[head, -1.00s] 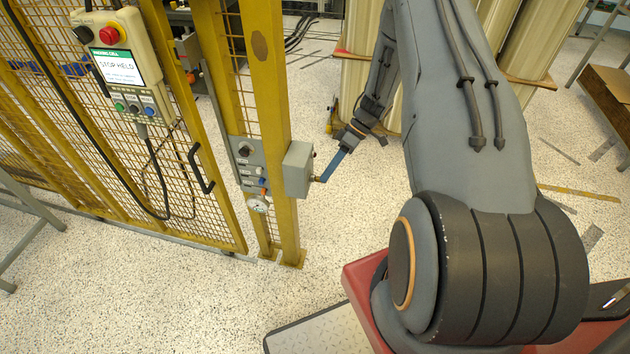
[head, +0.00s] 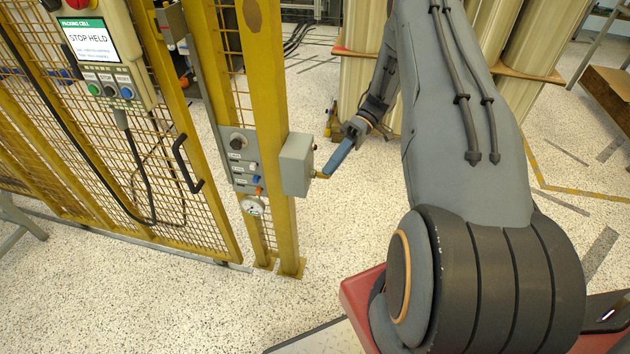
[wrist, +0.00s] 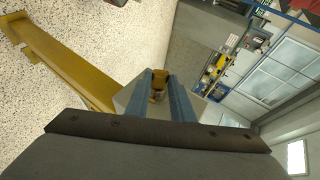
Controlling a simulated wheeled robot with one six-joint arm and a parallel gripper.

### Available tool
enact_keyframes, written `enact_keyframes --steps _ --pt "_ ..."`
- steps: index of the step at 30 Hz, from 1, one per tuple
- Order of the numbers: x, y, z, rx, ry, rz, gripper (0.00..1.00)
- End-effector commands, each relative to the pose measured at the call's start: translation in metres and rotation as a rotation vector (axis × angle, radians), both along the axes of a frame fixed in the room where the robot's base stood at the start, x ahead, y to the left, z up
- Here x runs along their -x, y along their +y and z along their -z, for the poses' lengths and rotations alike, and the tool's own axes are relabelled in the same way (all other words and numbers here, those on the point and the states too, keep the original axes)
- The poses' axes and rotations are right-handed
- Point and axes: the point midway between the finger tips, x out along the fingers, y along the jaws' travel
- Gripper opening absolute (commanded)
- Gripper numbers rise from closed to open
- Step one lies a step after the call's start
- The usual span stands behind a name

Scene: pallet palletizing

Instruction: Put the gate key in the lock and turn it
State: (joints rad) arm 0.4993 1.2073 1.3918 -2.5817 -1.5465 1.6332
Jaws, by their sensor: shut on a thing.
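The grey lock box (head: 297,165) is mounted on the yellow gate post. My gripper (head: 331,169), with long blue fingers, reaches down to the box's right side. The fingers are shut on the brass gate key (head: 321,175), a small bit of which shows between the fingertips and the box. In the wrist view the brass key (wrist: 158,86) sits between the two blue fingers, in front of the grey box (wrist: 124,97). The key's tip meets the box's face; how deep it sits and how far it is turned I cannot tell. The keyhole is hidden.
A grey control panel (head: 238,160) with knobs and a gauge is left of the box. The yellow mesh gate with a black handle (head: 186,164) and a pendant (head: 100,48) reading "STOP HELD" stands further left. Speckled floor (head: 330,240) is clear below the box.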

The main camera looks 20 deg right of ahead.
Motion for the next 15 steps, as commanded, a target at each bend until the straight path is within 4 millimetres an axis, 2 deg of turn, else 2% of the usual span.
enact_keyframes --steps 1,10,11,14,15 --pt "-0.0034 0.0001 0.0067 -0.015 0.019 0.003 0.00" --pt "-0.0045 -0.0007 0.0119 -0.119 0.161 0.003 0.00" --pt "-0.0035 -0.0004 0.0077 -0.115 0.157 0.003 0.26" --pt "-0.0027 -0.0006 0.0051 -0.114 0.155 0.002 0.43" --pt "-0.0026 -0.0007 0.0050 -0.113 0.155 0.002 0.43"
